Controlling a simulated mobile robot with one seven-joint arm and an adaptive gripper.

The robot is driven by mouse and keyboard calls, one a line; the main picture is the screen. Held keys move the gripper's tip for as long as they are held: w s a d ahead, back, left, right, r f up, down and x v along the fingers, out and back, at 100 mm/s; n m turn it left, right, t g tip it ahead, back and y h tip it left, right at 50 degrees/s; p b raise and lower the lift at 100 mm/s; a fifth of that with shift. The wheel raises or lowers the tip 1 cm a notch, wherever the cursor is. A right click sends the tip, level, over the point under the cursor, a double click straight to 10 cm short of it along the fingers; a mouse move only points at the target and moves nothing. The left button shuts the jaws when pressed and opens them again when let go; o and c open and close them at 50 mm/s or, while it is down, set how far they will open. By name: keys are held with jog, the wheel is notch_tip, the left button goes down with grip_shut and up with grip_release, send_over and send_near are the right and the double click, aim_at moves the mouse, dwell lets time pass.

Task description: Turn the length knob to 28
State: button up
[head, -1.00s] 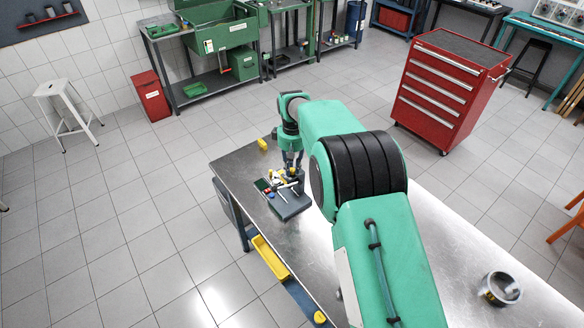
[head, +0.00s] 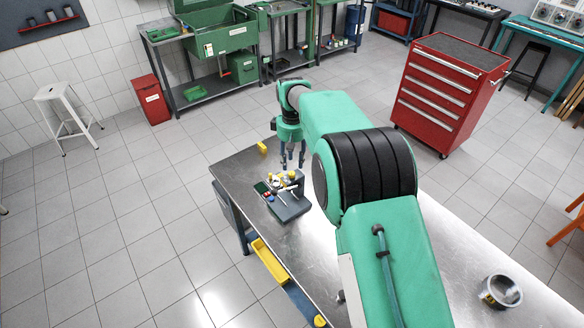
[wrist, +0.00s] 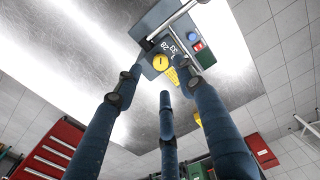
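The grey device (head: 292,208) sits near the far left corner of the metal bench, with yellow knobs and a metal rod on top. In the wrist view a round yellow knob (wrist: 161,62) with a short dark mark shows between my fingers. White digits beside it seem to include 28; which number the mark points to I cannot tell. My gripper (head: 292,163) hangs above the device, fingers pointing down. The wrist view shows its three fingers (wrist: 162,86) spread apart and empty, clear of the knob.
A small yellow block (head: 262,147) lies at the bench's far edge. The bench surface between is mostly clear.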

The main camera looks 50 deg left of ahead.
aim_at(292, 173)
notch_tip(292, 173, up, 6)
dwell(0.4)
jog(key=shift+d+r, duration=0.1)
dwell(0.5)
